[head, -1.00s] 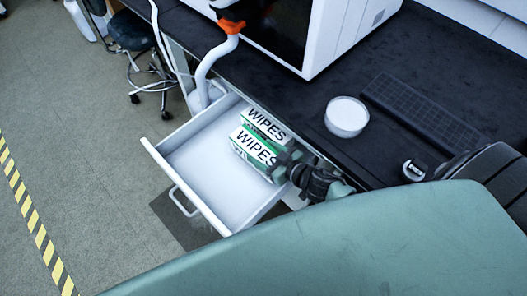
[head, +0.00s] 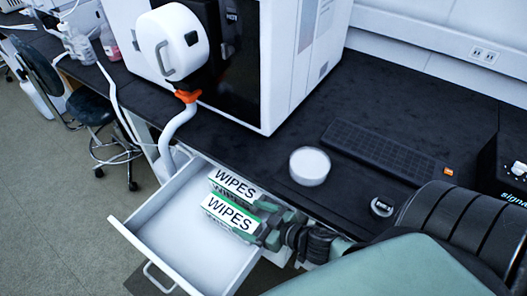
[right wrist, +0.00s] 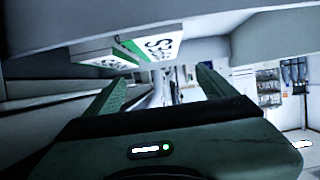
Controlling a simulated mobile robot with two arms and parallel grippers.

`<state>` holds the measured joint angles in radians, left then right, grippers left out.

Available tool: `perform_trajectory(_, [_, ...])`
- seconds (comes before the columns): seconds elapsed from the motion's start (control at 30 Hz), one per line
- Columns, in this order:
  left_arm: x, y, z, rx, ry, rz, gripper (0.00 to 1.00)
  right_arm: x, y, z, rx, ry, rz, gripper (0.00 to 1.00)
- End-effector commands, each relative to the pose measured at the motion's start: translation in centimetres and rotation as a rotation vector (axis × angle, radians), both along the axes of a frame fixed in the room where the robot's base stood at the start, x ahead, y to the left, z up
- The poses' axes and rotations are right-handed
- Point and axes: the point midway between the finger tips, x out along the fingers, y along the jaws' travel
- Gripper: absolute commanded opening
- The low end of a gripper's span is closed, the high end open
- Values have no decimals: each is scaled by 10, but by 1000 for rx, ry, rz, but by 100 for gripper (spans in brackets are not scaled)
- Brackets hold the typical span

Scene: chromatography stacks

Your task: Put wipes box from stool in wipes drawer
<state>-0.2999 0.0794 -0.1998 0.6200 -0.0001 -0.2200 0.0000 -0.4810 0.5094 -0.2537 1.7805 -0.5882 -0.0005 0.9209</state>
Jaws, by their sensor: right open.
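Two white-and-green wipes boxes lie in the open white drawer (head: 150,228): a rear one (head: 234,184) and a front one (head: 229,212), side by side near the drawer's inner end. My right gripper (head: 262,216) is at the right end of the front box, with its fingers open. In the right wrist view my gripper (right wrist: 163,88) shows its two fingers spread apart, with a wipes box (right wrist: 158,47) just beyond them. I cannot tell whether a finger still touches it. A black stool (head: 92,106) stands at the left, and no box shows on it. My left gripper is not in view.
The black bench (head: 262,150) runs above the drawer and carries a white instrument (head: 285,60), a round white dish (head: 310,166), a dark keyboard (head: 385,150) and a small dark round item (head: 381,207). A white hose (head: 172,135) hangs just behind the drawer.

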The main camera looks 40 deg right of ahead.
Motion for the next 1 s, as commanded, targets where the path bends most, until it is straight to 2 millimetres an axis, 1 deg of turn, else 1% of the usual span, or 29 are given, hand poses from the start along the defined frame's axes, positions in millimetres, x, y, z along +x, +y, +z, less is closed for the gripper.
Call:
perform_trajectory(0.03, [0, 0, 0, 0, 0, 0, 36, -11, -3, 3, 3, 4, -1, 85])
perform_trajectory(0.1, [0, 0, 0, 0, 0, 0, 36, -22, -7, 8, 1, 3, 0, 85])
perform_trajectory(0.2, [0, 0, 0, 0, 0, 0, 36, -35, -12, 14, 2, 3, -1, 85])
perform_trajectory(0.3, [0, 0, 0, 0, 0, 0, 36, -43, -15, 18, 2, 1, -1, 85])
perform_trajectory(0.47, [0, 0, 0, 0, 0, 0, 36, -48, -17, 21, 1, -1, 0, 85])
perform_trajectory(1.0, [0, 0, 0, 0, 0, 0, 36, -48, -17, 21, 0, -1, 0, 85])
